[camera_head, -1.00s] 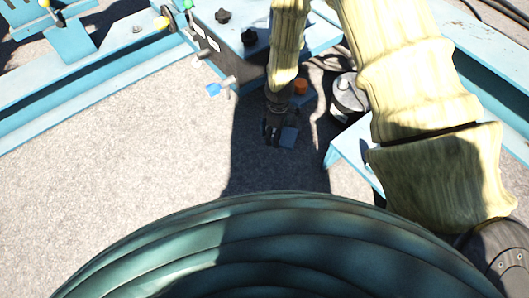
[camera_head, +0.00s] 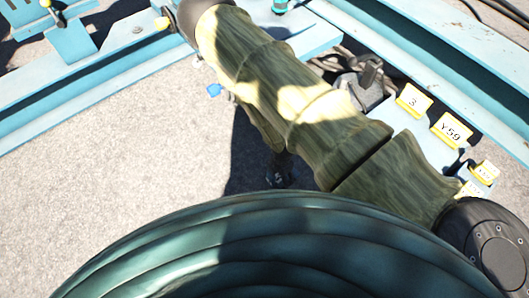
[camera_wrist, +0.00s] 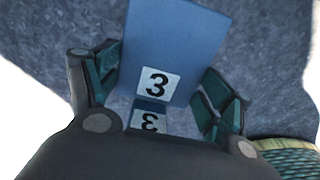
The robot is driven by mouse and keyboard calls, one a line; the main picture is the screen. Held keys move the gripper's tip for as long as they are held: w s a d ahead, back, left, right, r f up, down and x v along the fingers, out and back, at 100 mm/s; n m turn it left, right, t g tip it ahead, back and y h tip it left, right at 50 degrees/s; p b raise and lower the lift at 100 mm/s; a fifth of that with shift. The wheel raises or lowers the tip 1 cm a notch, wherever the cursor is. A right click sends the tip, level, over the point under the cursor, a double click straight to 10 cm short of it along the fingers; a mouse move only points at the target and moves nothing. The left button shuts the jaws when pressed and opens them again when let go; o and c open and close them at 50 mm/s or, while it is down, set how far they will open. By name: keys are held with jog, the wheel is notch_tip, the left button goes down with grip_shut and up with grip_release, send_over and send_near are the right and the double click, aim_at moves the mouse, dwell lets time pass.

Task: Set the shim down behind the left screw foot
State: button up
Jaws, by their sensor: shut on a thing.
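My gripper (camera_head: 281,178) hangs low over the shaded ground in the head view, partly hidden by my arm and the dark green coil. In the wrist view my gripper (camera_wrist: 158,95) is shut on the blue shim (camera_wrist: 175,45), with a teal-padded finger at each side. The shim bears a white label with a black 3, and a second 3 shows upside down on a lower face. The shim cannot be made out in the head view. I cannot identify the left screw foot; my arm covers much of that area.
A big dark green ribbed coil (camera_head: 270,250) fills the front. A light blue beam (camera_head: 85,92) crosses the left, and another frame beam (camera_head: 450,65) runs at right. Yellow tags (camera_head: 452,130) stand on the right. Grey ground (camera_head: 120,165) at left is open.

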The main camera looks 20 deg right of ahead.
jog(key=b, duration=0.4)
send_near(263, 153)
jog(key=s+f, duration=0.3)
jog(key=s, duration=0.1)
jog(key=shift+d, duration=0.25)
jog(key=shift+w+a+f+b, duration=0.15)
jog(key=shift+w+b, duration=0.65)
jog(key=shift+w, duration=1.15)
jog(key=shift+f+b, duration=1.15)
jog(key=shift+f, duration=0.5)
jog(key=shift+f, duration=0.1)
jog(key=o, duration=1.7)
jog(key=shift+s, duration=0.1)
notch_tip(263, 153, up, 12)
jog(key=p, duration=0.5)
